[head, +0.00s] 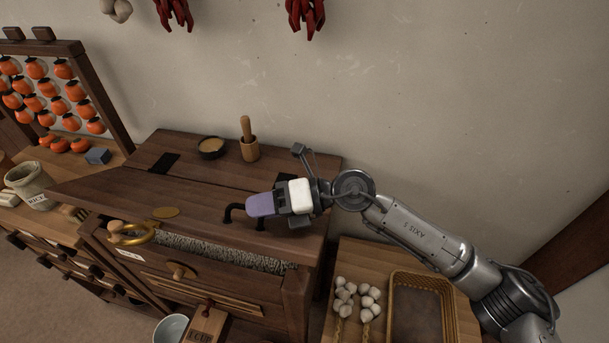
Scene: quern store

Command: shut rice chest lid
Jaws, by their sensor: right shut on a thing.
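The rice chest (296,300) is a brown wooden box in the middle of the head view. Its front lid (120,188) is tilted up a little. Speckled grey grain (215,250) shows in the gap under the lid's front edge. A black handle (229,211) sits on the lid, to the right. My right gripper (262,205), with purple fingers, is over this handle and shut on it; the fingers hide the handle's middle. A brass oval plate (165,212) lies on the lid. My left gripper is not in view.
A bowl (211,147) and a mortar with pestle (249,145) stand on the chest's back top. A side table at right holds garlic (345,290) and a basket (418,308). A persimmon rack (45,90) stands left.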

